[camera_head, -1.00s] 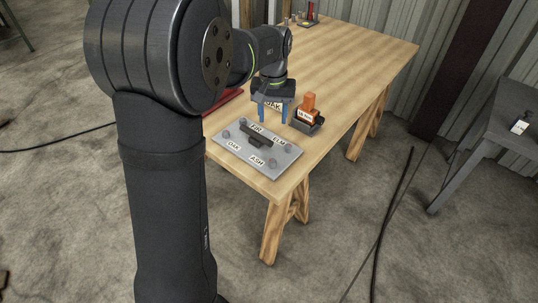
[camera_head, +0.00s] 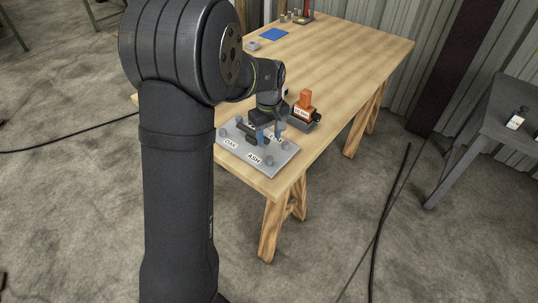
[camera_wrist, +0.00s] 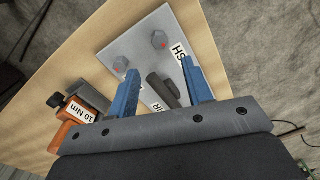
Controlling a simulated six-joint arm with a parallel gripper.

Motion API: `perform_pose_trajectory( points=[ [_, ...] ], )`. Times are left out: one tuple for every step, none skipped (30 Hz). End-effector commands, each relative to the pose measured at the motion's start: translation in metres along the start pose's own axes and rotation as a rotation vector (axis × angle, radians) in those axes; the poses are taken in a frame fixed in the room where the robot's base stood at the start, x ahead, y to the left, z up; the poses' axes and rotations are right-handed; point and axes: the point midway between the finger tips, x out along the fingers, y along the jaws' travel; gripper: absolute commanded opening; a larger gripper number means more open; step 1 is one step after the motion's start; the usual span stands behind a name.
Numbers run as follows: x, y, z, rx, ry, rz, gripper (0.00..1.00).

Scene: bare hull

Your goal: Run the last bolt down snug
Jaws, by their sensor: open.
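A grey plate (camera_head: 240,160) lies near the table's front edge, with labels including OAK and ASH, a hex bolt at each visible corner and a dark bar (camera_wrist: 160,88) across its middle. In the wrist view one bolt (camera_wrist: 158,39) beside the ASH label and another bolt (camera_wrist: 120,66) near the left finger carry red marks. I cannot tell how far down any bolt sits. My gripper (camera_head: 270,135), with blue fingers, is open over the plate; its fingers (camera_wrist: 161,85) straddle the bar in the wrist view, with nothing held. An orange tool marked 10 Nm (camera_head: 305,104) stands behind the plate; it also shows in the wrist view (camera_wrist: 78,115).
A blue mat (camera_head: 273,34) and small items stand at the table's far end. The wooden table (camera_head: 350,60) is clear in its middle and right. Cables lie on the floor.

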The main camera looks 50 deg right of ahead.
Motion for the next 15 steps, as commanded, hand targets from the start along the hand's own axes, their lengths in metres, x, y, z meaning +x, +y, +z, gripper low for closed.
perform_pose_trajectory(
  points=[
    [0.012, -0.001, 0.001, 0.000, -0.002, -0.003, 0.46],
    [0.019, -0.001, 0.001, 0.000, -0.003, -0.004, 0.46],
    [0.028, 0.000, 0.000, 0.000, -0.002, -0.003, 0.46],
    [0.034, -0.001, 0.001, 0.000, -0.003, -0.004, 0.46],
    [0.041, -0.001, 0.001, 0.000, -0.002, -0.003, 0.46],
    [0.049, -0.001, 0.001, 0.000, -0.003, -0.004, 0.46],
    [0.054, 0.000, 0.001, 0.000, -0.002, -0.003, 0.46],
    [0.059, 0.000, 0.001, 0.000, -0.002, -0.003, 0.46],
    [0.066, -0.001, 0.001, 0.000, -0.002, -0.003, 0.46],
    [0.070, 0.000, 0.000, 0.000, -0.001, -0.002, 0.46],
    [0.074, 0.000, 0.000, 0.000, -0.001, -0.002, 0.46],
    [0.079, 0.000, 0.000, 0.000, -0.001, -0.002, 0.46],
    [0.082, 0.000, 0.000, 0.000, -0.001, -0.002, 0.46],
    [0.084, 0.000, 0.000, 0.000, 0.000, -0.001, 0.46],
    [0.087, 0.000, 0.000, 0.000, 0.000, -0.001, 0.46]
  ],
)
